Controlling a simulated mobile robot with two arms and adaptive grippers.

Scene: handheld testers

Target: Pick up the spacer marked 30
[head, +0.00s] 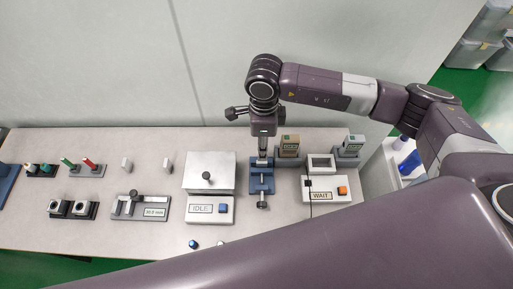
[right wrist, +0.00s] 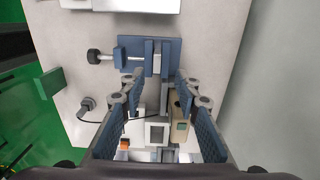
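Two small pale upright blocks, one at the left (head: 127,164) and one at the right (head: 168,160), stand at the back of the table in the head view. They may be spacers, but I cannot read a 30 on either. My right gripper (head: 263,130) points down over the blue vise (head: 258,183), far to the right of these blocks. In the right wrist view my right gripper (right wrist: 159,88) has its fingers apart with nothing gripped. The vise also shows there (right wrist: 128,48), beyond the fingertips. The pale blocks are not seen in that view. My left gripper is not in view.
The IDLE tester (head: 208,208) stands left of the vise and the WAIT tester (head: 326,190) right of it. A tan handheld unit (head: 289,146) stands behind right. My arm hides the front right.

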